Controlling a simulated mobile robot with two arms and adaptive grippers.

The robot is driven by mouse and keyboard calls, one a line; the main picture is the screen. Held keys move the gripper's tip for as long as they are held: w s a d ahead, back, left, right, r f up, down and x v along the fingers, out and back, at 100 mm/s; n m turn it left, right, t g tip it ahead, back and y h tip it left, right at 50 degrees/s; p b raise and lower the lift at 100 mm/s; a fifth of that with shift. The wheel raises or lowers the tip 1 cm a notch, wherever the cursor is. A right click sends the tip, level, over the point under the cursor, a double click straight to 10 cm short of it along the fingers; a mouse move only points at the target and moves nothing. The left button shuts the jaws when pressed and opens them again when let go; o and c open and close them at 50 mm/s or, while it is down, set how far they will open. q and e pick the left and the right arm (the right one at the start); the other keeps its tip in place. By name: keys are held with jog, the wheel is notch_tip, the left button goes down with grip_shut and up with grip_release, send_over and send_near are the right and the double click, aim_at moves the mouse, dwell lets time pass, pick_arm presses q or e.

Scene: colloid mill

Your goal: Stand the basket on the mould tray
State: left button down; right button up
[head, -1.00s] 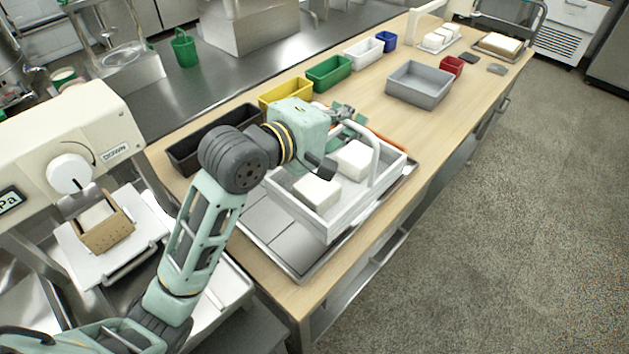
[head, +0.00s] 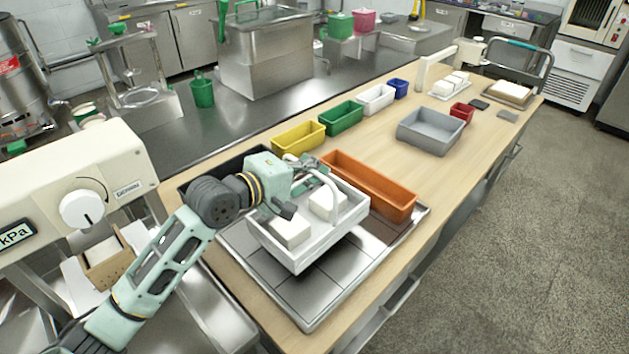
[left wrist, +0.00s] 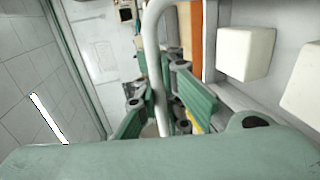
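The basket (head: 318,254) is a pale grey open box with an arched handle and holds white blocks (head: 292,231). It shows in the head view over the left and rear part of the mould tray (head: 305,306), a flat metal tray with seams. I cannot tell whether its underside touches the tray. My left gripper (head: 301,182) is at the handle. In the left wrist view, the handle (left wrist: 153,45) runs between the fingers of my left gripper (left wrist: 163,103), which look shut on it, though the contact is partly hidden. My right gripper is out of view.
An orange bin (head: 370,184) stands close behind the basket. A dark bin, partly hidden by my arm, and yellow (head: 299,138), green, white and blue bins line the table's left side. A grey bin (head: 430,134) stands farther back. The table's front right edge is close to the tray.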

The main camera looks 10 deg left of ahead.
pick_arm(q)
jog(key=shift+f, duration=1.7)
jog(key=shift+f, duration=0.3)
jog(key=c, duration=1.9)
grip_release()
jog(key=shift+r, duration=0.15)
jog(key=b+v, duration=0.1)
jog(key=v, duration=1.1)
jog(key=shift+s+d, duration=0.1)
